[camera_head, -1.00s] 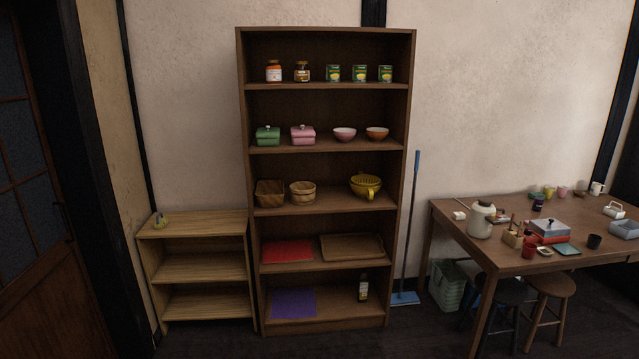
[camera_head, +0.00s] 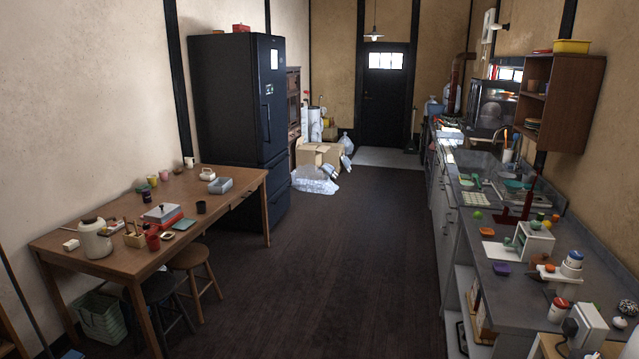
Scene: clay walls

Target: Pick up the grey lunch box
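A grey-blue, open-topped rectangular box (camera_head: 220,186) sits at the far right part of the wooden table (camera_head: 115,208); it looks like the grey lunch box, though it is small at this distance. A low red box with a grey lid and a dark knob (camera_head: 161,212) is nearer, in the table's middle. Neither of my grippers is in view, and nothing is being touched.
Stools (camera_head: 190,262) stand at the table's front side. A wide strip of dark floor (camera_head: 330,260) is clear between the table and the kitchen counter (camera_head: 510,285) on the right. A black fridge (camera_head: 235,110) stands behind the table.

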